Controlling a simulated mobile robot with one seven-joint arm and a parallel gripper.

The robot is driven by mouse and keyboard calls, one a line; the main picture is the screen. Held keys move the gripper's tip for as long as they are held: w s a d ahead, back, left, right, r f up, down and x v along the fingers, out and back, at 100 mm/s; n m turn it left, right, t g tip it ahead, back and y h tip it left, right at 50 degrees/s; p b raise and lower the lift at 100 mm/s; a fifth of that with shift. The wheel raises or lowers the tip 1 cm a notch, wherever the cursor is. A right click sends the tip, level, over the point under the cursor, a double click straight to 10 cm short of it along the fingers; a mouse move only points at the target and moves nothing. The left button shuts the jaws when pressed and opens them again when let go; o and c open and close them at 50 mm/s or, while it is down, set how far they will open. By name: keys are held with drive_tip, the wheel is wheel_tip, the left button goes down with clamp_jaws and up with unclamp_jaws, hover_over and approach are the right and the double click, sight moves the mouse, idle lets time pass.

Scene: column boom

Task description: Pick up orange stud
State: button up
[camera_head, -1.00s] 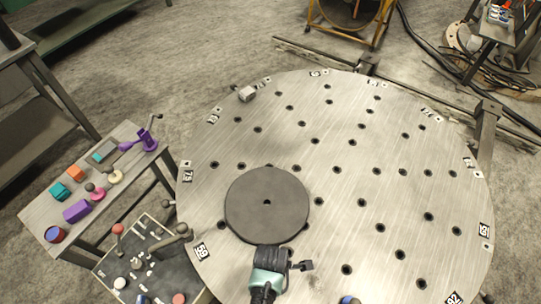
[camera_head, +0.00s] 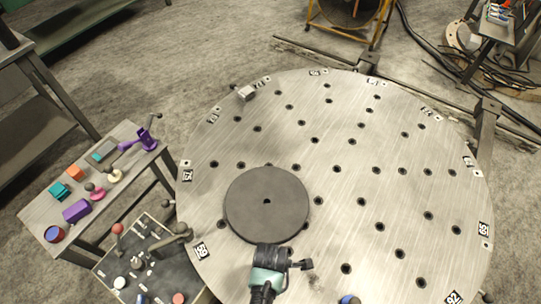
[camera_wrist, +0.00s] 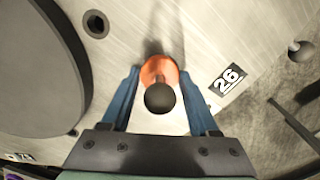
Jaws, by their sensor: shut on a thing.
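In the wrist view, the orange stud (camera_wrist: 159,68) has a round orange base and a dark ball on top. It stands between the two blue fingers of my gripper (camera_wrist: 158,78), which is shut on it. The fingers hide the sides of the base in part. The stud is over the metal plate beside a black-and-white label marked 26. I cannot tell whether its base touches the plate.
The round metal plate (camera_head: 370,210) has many holes. A side table (camera_head: 40,205) at left carries several coloured pieces.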

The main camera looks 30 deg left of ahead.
wheel_tip(320, 180, up, 10)
drive_tip(key=shift+f+p, duration=0.1)
drive_tip(key=shift+p, duration=0.2)
idle(0.4)
